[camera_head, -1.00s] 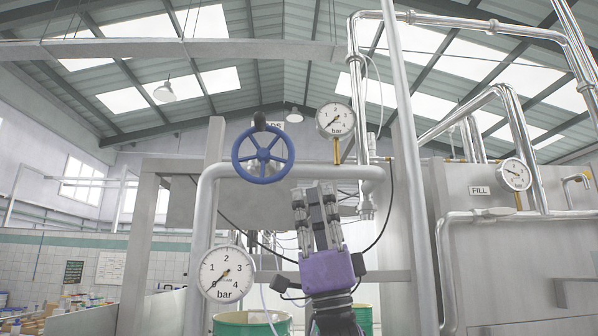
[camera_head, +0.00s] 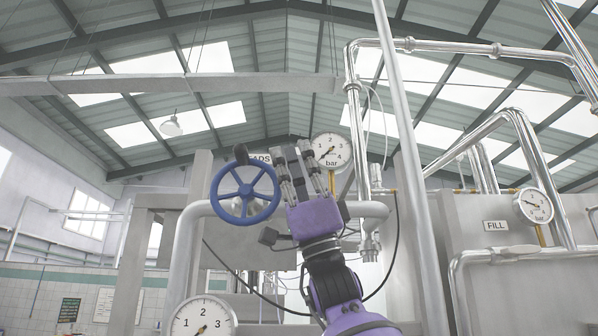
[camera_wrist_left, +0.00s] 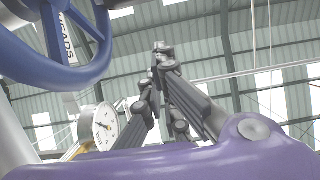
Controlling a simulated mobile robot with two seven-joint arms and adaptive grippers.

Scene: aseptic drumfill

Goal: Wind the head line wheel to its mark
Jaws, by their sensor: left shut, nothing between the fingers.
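The blue spoked handwheel (camera_head: 246,191) is on the grey pipe at left of centre, with a dark knob (camera_head: 241,154) at the top of its rim. I cannot make out a mark on it. My left gripper (camera_head: 291,148) is just right of the wheel, fingers pointing up, shut and empty. It looks apart from the rim. In the left wrist view the wheel rim (camera_wrist_left: 92,66) fills the upper left, and the gripper (camera_wrist_left: 160,52) has its fingertips together to its right. My right gripper is not in view.
A gauge (camera_head: 330,151) stands just behind and right of my left fingers, its needle low on the left. Another gauge (camera_head: 203,321) is at bottom left. A tall pole (camera_head: 402,150) and the FILL cabinet (camera_head: 500,280) are at right.

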